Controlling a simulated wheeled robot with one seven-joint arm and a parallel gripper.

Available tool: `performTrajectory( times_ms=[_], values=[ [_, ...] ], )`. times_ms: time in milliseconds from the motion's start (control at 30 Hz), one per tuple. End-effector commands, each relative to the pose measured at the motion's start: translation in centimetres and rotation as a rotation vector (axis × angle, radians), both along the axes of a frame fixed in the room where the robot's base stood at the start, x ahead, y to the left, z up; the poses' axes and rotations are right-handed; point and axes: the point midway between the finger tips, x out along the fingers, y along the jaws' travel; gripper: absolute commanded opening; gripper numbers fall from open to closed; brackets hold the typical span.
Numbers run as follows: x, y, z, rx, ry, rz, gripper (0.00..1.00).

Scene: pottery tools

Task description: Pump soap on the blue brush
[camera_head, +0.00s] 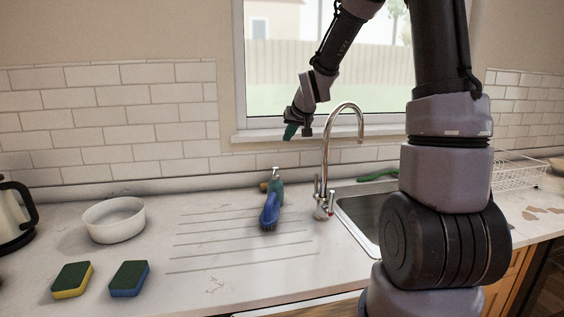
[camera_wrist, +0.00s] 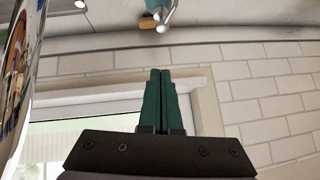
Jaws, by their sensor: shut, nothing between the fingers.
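The blue brush (camera_head: 269,212) lies on the ribbed drainboard, just in front of the teal soap dispenser (camera_head: 276,190). The dispenser stands upright near the wall, with a grey pump head on top. In the wrist view the pump head (camera_wrist: 163,18) shows at the top edge, beyond my fingertips, and most of the bottle is cut off. My gripper (camera_head: 291,132) is above the dispenser and slightly right of it, in front of the window sill, clear of the pump. Its green fingers (camera_wrist: 160,75) are closed together with nothing between them. The brush is not distinguishable in the wrist view.
The chrome faucet (camera_head: 327,165) rises close to the right of the dispenser, and it fills the left edge of the wrist view (camera_wrist: 18,70). A white bowl (camera_head: 113,220), two sponges (camera_head: 129,279) and a kettle (camera_head: 12,215) are at the left. The drainboard's front is clear.

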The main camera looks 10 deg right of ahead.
Motion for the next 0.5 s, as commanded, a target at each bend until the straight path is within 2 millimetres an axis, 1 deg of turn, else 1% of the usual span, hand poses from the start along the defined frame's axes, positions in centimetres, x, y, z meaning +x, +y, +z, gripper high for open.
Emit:
performTrajectory(
  times_ms=[267,367,467,500],
  values=[
    [0.2,0.1,-0.2,0.0,0.001,0.0,0.0],
    [0.7,0.2,-0.8,0.001,0.002,0.002,0.0],
    [1.7,0.5,-1.9,-0.001,0.004,0.003,0.0],
    [2.3,0.6,-2.5,-0.001,0.005,0.003,0.0]
  ],
)
